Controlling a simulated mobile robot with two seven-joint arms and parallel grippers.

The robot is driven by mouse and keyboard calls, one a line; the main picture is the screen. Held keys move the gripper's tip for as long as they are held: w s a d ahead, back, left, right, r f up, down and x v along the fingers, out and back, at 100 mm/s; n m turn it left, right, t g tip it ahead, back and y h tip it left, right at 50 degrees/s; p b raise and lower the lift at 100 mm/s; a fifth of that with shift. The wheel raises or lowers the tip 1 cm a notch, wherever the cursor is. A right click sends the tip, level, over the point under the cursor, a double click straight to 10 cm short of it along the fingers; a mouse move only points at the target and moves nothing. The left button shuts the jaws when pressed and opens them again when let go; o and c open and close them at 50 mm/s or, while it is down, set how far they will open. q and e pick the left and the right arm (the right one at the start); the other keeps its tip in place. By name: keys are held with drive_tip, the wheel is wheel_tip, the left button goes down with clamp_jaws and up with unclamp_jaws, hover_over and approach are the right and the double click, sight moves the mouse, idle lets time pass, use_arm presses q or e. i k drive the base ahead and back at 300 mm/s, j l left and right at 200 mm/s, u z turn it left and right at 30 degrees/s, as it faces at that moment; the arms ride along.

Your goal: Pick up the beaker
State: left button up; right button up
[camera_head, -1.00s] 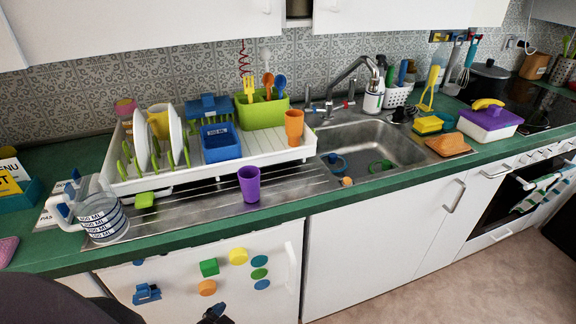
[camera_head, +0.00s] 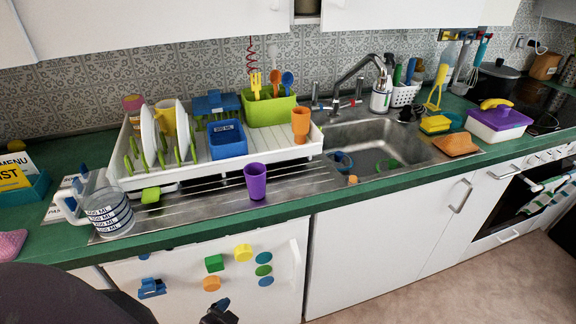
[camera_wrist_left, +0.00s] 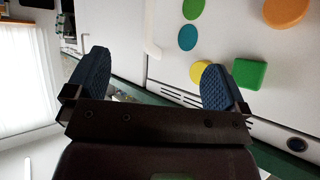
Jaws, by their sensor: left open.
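A clear measuring jug (camera_head: 108,212) with dark "ML" bands and a pale handle stands upright at the left end of the steel drainer. A purple tumbler (camera_head: 256,182) stands upright in the middle of the drainer, in front of the dish rack. An orange tumbler (camera_head: 301,125) stands at the rack's right end. I cannot tell which of these is the beaker. My left gripper (camera_wrist_left: 155,82) is open and empty, its blue pads spread before the white cabinet door, below the counter. No vessel shows between its fingers. My right gripper is out of view.
The white dish rack (camera_head: 270,155) holds plates, a blue tub (camera_head: 227,139) and a green utensil caddy (camera_head: 269,106). A sink (camera_head: 375,140) lies to its right. Coloured magnets, including a green square (camera_wrist_left: 250,73), stick to the door. The counter's green front edge lies above the gripper.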

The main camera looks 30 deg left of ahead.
sight(254, 172)
drive_tip(key=l+u, duration=0.1)
drive_tip(key=u, duration=0.35)
drive_tip(key=i+l+u, duration=0.1)
drive_tip(key=u, duration=0.35)
